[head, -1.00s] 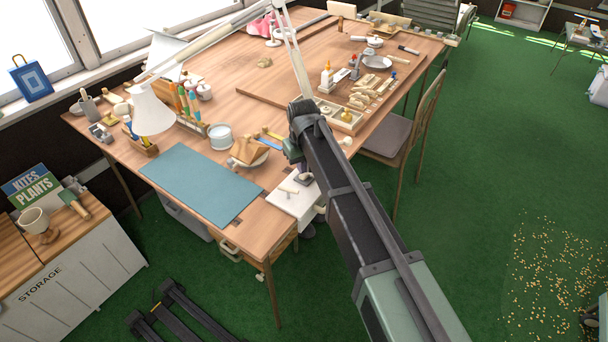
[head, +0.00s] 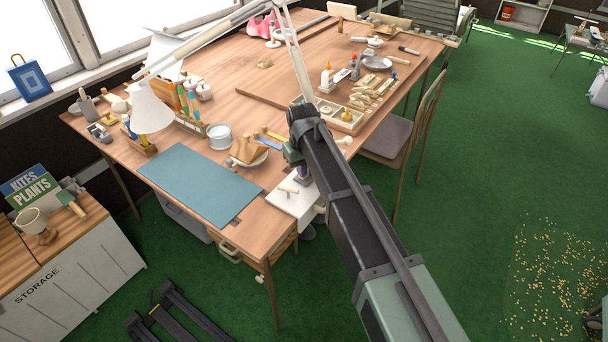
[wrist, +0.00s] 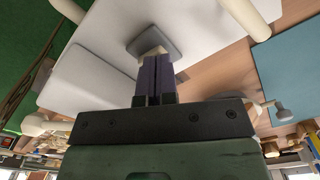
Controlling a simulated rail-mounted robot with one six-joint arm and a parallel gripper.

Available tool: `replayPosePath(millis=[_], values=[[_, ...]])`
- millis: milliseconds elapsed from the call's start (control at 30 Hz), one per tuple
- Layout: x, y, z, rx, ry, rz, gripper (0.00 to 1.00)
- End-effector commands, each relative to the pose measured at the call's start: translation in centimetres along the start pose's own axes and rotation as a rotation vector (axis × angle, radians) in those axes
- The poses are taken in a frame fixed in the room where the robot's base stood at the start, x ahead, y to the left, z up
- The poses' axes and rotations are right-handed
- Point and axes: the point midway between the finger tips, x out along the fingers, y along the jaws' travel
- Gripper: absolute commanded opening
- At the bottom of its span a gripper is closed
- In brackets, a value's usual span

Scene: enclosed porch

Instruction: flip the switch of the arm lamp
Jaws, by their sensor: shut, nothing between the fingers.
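The arm lamp's white shade (head: 150,108) hangs over the left of the wooden table, and its pale jointed arm (head: 215,35) rises out of the picture top. My gripper (wrist: 152,60), with purple fingers, is shut and empty. Its fingertips are at a small cream piece on a grey square plate (wrist: 172,42), which looks like a switch. The plate sits on a white panel (wrist: 110,45). The fingertips hide part of the cream piece, so I cannot tell its position or whether they touch it. In the head view my gripper (head: 303,178) is over the white panel (head: 296,204) at the table's near edge.
A teal mat (head: 200,185) lies left of the panel. A wooden tray (head: 340,116) lies farther back. A chair (head: 405,130) stands at the right side.

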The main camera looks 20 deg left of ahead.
Motion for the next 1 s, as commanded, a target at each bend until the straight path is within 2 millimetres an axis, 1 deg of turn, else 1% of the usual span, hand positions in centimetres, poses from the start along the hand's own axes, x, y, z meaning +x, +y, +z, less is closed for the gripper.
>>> replayPosePath(millis=[433, 533, 1000], values=[[0.8, 0.0, 0.0, 0.000, 0.000, 0.000, 0.00], [0.4, 0.0, 0.0, 0.000, 0.000, 0.000, 0.00], [-4.5, 0.0, 0.0, 0.000, 0.000, 0.000, 0.00]])
